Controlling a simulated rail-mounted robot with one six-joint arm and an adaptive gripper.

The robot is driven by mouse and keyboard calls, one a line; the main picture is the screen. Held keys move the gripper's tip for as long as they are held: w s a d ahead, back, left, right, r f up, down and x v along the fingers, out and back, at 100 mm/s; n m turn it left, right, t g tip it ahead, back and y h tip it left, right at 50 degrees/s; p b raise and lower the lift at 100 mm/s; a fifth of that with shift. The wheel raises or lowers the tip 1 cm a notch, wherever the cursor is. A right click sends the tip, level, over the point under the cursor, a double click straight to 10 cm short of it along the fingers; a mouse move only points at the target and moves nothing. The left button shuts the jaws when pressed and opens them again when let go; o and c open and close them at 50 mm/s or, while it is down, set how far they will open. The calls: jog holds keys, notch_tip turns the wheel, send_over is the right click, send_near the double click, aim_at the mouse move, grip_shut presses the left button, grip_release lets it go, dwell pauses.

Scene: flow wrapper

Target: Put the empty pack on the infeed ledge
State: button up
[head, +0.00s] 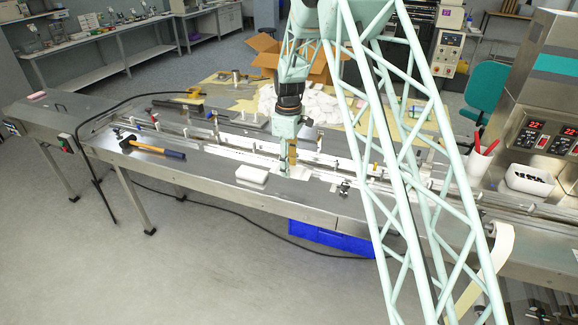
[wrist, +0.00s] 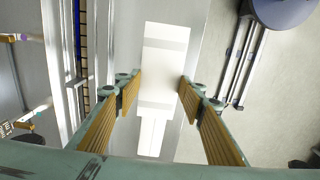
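A flat white pack with greyish bands (wrist: 166,48) lies on a steel surface between and beyond my fingertips in the wrist view. A narrower white piece (wrist: 152,132) shows below it; I cannot tell whether it is part of the same pack. My gripper (wrist: 159,92) is open, one finger on each side, with no visible grip. In the head view my gripper (head: 292,170) points down low over the steel front bench (head: 210,170). A white block-like pack (head: 252,174) lies to its left. I cannot tell which part is the infeed ledge.
A hammer (head: 155,148) lies on the bench at left. Guide rails (head: 225,152) run along behind. A pile of white packs (head: 300,103) and an open carton (head: 290,62) are on the far table. A white tub (head: 530,179) and red pens (head: 482,150) stand right. A blue crate (head: 330,238) is below.

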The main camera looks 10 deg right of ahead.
aim_at(289, 187)
jog(key=shift+f, duration=0.15)
jog(key=shift+f+b, duration=1.5)
jog(key=shift+f, duration=2.05)
jog(key=shift+f, duration=0.25)
jog(key=shift+o, duration=0.5)
jog(key=o, duration=0.6)
jog(key=shift+c, duration=0.2)
jog(key=shift+r, duration=0.1)
jog(key=shift+r, duration=5.95)
